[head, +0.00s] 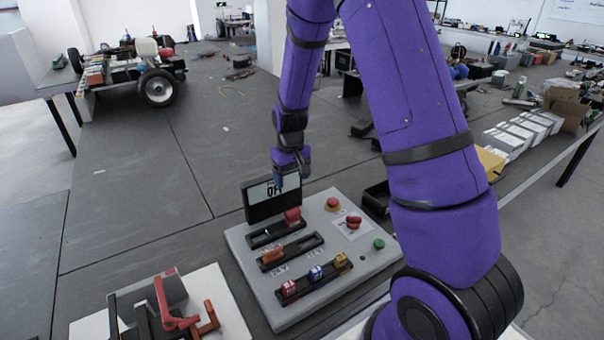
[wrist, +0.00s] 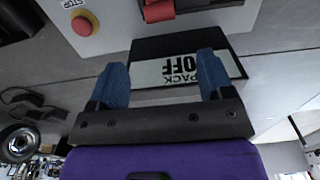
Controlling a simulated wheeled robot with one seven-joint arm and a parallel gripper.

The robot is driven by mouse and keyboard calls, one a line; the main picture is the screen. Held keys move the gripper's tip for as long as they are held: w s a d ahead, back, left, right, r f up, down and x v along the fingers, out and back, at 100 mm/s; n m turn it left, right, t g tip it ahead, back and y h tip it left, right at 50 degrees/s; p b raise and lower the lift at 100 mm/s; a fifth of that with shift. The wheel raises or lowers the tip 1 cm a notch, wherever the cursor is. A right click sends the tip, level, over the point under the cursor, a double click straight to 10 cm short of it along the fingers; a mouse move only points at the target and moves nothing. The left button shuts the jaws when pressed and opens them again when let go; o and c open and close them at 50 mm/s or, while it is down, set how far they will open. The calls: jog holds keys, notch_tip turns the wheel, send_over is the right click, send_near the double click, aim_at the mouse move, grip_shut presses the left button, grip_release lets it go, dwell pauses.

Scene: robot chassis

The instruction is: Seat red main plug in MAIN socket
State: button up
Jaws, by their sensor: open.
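A red plug (head: 292,215) sits at the right end of the rearmost black rail (head: 272,234) on the light grey panel (head: 258,293). A red part, apparently this plug, also shows at the top edge of the wrist view (wrist: 159,11). I cannot read any MAIN label, nor tell whether the plug is fully seated. My gripper (head: 279,184) hangs in front of the display behind the panel. In the wrist view, its two blue fingers (wrist: 162,65) are apart with nothing between them. The plug lies beyond the fingertips.
The black display (head: 258,207) reads PACK OFF in the wrist view (wrist: 180,70).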

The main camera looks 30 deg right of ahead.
jog(key=s+a+r+t, duration=0.1)
jog(key=s+r, duration=0.4)
jog(key=r, duration=0.5)
jog(key=s+a+r+t, duration=0.15)
jog(key=s+r, duration=0.35)
jog(key=r, duration=0.5)
jog(key=s+a+r+t, duration=0.1)
jog(key=s+r, duration=0.4)
jog(key=s, duration=0.4)
jog(key=s+a+r+t, duration=0.1)
jog(key=s+r, duration=0.3)
jog(key=s, duration=0.6)
jog(key=shift+s+r+t, duration=0.2)
jog(key=shift+r+t, duration=0.15)
